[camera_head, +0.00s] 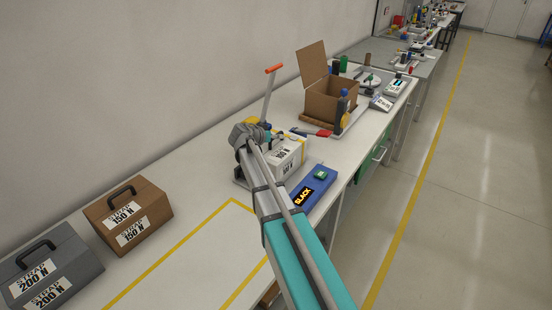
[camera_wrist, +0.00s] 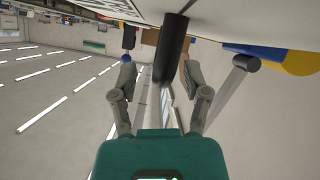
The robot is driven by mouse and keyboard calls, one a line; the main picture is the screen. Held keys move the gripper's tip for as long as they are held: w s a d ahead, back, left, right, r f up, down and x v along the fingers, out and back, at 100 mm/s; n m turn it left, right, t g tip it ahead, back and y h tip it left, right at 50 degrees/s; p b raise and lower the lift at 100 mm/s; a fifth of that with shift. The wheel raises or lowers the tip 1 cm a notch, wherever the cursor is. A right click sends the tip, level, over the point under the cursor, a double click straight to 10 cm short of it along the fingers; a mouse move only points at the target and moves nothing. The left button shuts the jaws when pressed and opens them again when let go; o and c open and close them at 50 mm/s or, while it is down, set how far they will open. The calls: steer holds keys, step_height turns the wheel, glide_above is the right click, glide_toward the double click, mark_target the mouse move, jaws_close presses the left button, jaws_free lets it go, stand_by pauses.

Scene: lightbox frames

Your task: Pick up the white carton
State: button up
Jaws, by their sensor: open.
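The white carton (camera_head: 289,157) stands on the bench in the head view, with a printed label on its front and a yellow band near its top. My gripper (camera_head: 252,134) is at the carton's upper left side and hides part of it. In the wrist view my gripper (camera_wrist: 158,66) has its two fingers spread apart. A dark cylinder (camera_wrist: 172,48) shows between them, close to the right finger; I cannot tell whether it touches.
A lever with an orange grip (camera_head: 273,69) rises behind my gripper. A blue box reading SLACK (camera_head: 313,188) lies right of the carton. An open cardboard box (camera_head: 325,105) stands behind. Brown (camera_head: 128,214) and grey (camera_head: 48,266) cases stand left. The yellow-outlined bench area is clear.

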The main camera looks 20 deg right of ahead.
stand_by(0.3)
jaws_close()
steer(key=shift+w+r, duration=0.1)
steer(key=shift+r, duration=0.15)
stand_by(0.5)
step_height(320, 180, up, 3)
steer(key=p, duration=0.3)
steer(key=shift+f, duration=0.2)
steer(key=shift+r+p, duration=0.35)
steer(key=shift+p, duration=0.05)
steer(key=s+a+r+p, duration=0.2)
steer(key=s+r+p, duration=0.7)
steer(key=s, duration=0.5)
steer(key=shift+a+r, duration=0.15)
